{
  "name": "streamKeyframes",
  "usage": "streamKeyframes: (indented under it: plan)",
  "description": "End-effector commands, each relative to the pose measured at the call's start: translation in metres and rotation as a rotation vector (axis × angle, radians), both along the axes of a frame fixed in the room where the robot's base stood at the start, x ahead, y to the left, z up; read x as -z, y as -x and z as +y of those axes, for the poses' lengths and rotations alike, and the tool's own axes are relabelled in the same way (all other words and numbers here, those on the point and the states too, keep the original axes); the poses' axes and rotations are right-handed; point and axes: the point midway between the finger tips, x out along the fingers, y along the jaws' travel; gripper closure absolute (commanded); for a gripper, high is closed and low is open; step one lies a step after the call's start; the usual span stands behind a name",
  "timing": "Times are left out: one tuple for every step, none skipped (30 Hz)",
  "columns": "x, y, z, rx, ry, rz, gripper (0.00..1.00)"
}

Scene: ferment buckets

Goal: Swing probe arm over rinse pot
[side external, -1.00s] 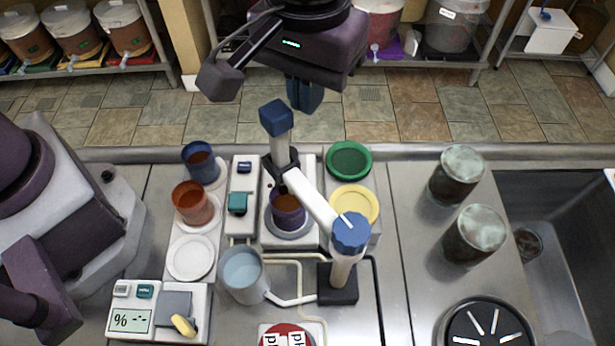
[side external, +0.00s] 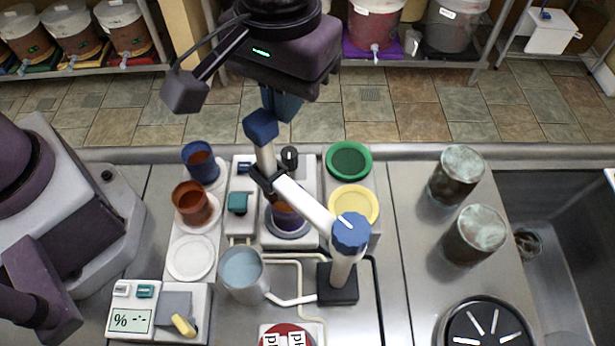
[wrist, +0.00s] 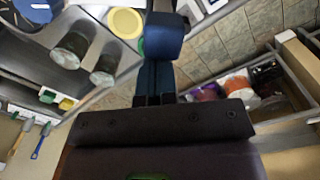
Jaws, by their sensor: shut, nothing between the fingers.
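The white probe arm (side external: 303,205) pivots on a post with a blue knob (side external: 350,232). Its far end carries a dark probe clamp and a blue block handle (side external: 261,127). The arm reaches over the right part of the purple cup (side external: 285,216), partly hiding it; the clamp sits up and left of the cup. The grey rinse pot (side external: 243,272) stands in front of the cup, with nothing over it. My gripper (side external: 280,106) is shut and empty, right beside the blue handle; contact is unclear. In the wrist view the handle (wrist: 163,37) is just beyond my fingertips (wrist: 155,70).
A blue cup (side external: 201,162) and a red-brown cup (side external: 193,203) stand left. Green (side external: 349,160) and yellow (side external: 353,204) dishes are right of the arm. The floor behind the bench is open.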

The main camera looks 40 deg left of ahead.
Motion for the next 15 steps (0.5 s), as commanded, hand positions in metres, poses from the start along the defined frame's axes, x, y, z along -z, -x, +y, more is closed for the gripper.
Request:
streamKeyframes:
  plan:
    - [-0.0003, 0.0031, 0.0009, 0.001, 0.001, 0.000, 1.00]
    - [-0.0002, 0.0043, 0.0013, 0.001, 0.001, 0.000, 1.00]
    - [0.0000, 0.0056, 0.0018, 0.001, 0.000, 0.000, 1.00]
    - [0.0002, 0.0061, 0.0021, 0.000, 0.000, 0.000, 1.00]
    - [0.0002, 0.0064, 0.0022, 0.000, 0.000, 0.001, 1.00]
    - [0.0002, 0.0065, 0.0022, 0.000, 0.000, 0.001, 1.00]
    - [0.0002, 0.0065, 0.0022, 0.000, 0.000, 0.001, 1.00]
    - [0.0002, 0.0064, 0.0022, 0.000, 0.000, 0.001, 1.00]
    - [0.0002, 0.0063, 0.0022, 0.000, 0.000, 0.000, 1.00]
    - [0.0002, 0.0063, 0.0022, 0.000, 0.000, 0.000, 1.00]
    - [0.0002, 0.0063, 0.0022, 0.000, 0.000, 0.000, 1.00]
    - [0.0002, 0.0062, 0.0022, 0.000, 0.000, 0.000, 1.00]
    - [0.0001, 0.0065, 0.0022, 0.000, 0.000, 0.000, 1.00]
    - [0.0001, 0.0072, 0.0023, 0.000, 0.000, 0.000, 1.00]
    - [-0.0001, 0.0089, 0.0024, 0.001, 0.000, 0.000, 1.00]
